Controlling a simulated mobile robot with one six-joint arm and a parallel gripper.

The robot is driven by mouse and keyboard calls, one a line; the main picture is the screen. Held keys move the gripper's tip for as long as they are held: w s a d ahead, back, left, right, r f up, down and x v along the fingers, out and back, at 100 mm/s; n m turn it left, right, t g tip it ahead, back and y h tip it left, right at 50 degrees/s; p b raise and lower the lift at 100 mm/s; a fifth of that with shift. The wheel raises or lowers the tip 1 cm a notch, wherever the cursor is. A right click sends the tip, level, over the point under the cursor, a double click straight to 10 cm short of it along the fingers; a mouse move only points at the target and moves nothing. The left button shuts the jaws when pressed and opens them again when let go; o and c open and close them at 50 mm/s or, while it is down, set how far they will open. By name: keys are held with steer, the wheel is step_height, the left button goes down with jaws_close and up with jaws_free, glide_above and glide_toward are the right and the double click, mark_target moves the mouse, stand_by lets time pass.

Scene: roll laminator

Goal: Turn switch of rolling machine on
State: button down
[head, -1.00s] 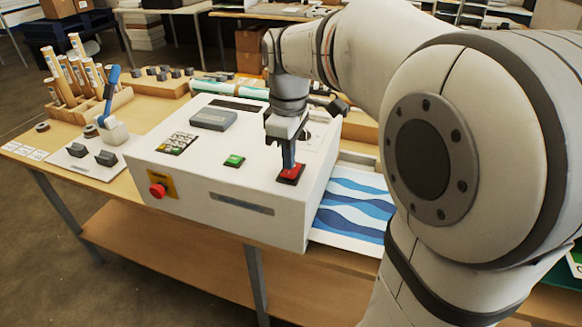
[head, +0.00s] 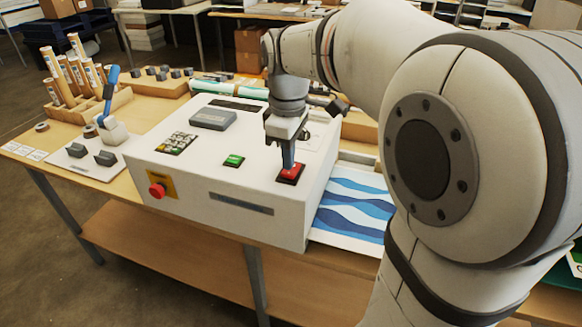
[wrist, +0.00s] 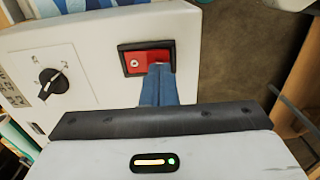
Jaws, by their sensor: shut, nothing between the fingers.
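The white rolling machine (head: 215,185) stands on the wooden table. Its red rocker switch (head: 290,171) in a black frame is at the right front of the top panel. My gripper (head: 288,165) is shut and empty, pointing down with its fingertips at the switch. In the wrist view the blue-grey fingertips (wrist: 158,72) overlap the right part of the red switch (wrist: 135,62), and appear to touch it. The switch's left part, with a small round white mark, stays visible.
A black rotary knob (wrist: 53,82) sits beside the switch on the panel. A green button (head: 234,160), a keypad (head: 177,143) and a red emergency button (head: 158,190) are farther left. A blue-handled lever (head: 110,85) stands at the table's left. A blue wavy print (head: 350,205) lies right of the machine.

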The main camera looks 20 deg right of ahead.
mark_target(288, 173)
steer(key=shift+f+b, duration=0.6)
steer(key=shift+f, duration=0.35)
stand_by(0.3)
step_height(288, 173, up, 7)
steer(key=p, duration=0.6)
steer(key=shift+r, duration=0.1)
stand_by(0.4)
steer(key=s+f+m+t, duration=0.1)
steer(key=s+f+m, duration=0.3)
steer(key=s, duration=0.3)
steer(key=s+f+m+t+b, duration=0.1)
steer(key=s+f+m+t, duration=0.1)
steer(key=s+f+m, duration=0.2)
steer(key=s+m, duration=0.2)
steer(key=s, duration=0.1)
steer(key=shift+s+m, duration=0.3)
steer(key=shift+m, duration=0.1)
